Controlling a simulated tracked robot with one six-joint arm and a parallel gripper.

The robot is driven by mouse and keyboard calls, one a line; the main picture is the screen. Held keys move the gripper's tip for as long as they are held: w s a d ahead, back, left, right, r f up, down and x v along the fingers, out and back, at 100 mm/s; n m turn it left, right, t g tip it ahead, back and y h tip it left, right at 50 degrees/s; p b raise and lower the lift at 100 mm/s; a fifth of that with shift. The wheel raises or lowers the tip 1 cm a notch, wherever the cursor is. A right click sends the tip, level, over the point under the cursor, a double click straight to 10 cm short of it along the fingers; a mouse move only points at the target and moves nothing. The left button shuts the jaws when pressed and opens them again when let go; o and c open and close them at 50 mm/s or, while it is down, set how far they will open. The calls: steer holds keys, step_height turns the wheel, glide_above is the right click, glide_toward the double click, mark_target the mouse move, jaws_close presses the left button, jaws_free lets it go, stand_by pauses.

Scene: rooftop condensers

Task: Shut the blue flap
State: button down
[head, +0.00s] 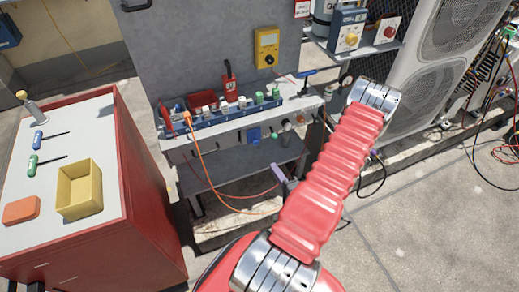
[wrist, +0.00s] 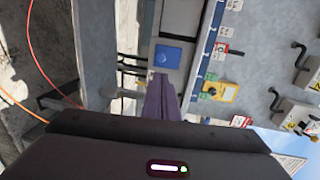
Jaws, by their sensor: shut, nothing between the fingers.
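The blue flap (head: 254,135) is a small blue square on the front face of the grey bench, below the row of sockets. In the wrist view the flap (wrist: 168,55) shows its blue face with a darker round mark. I cannot tell how far it stands open. My gripper (wrist: 161,80) has purple fingers that are shut and empty. In the wrist view their tips are just below the flap, with no clear contact. In the head view my gripper (head: 276,168) shows in front of and below the flap, partly hidden by my red arm.
The bench (head: 236,121) carries a blue socket strip (head: 228,118) with several plugs; an orange cable (head: 203,165) hangs in front. A yellow meter (head: 267,48) hangs above. A red cabinet (head: 150,200) with a yellow bin (head: 80,190) stands left. A condenser (head: 425,75) stands right.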

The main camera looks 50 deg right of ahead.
mark_target(256, 144)
steer(key=x, duration=1.3)
steer(key=shift+w+d, duration=0.1)
steer(key=shift+w, duration=0.1)
steer(key=shift+w+d, duration=0.1)
steer(key=shift+w, duration=0.05)
steer(key=shift+w+d+f, duration=0.35)
steer(key=shift+w, duration=0.25)
steer(key=shift+a, duration=0.1)
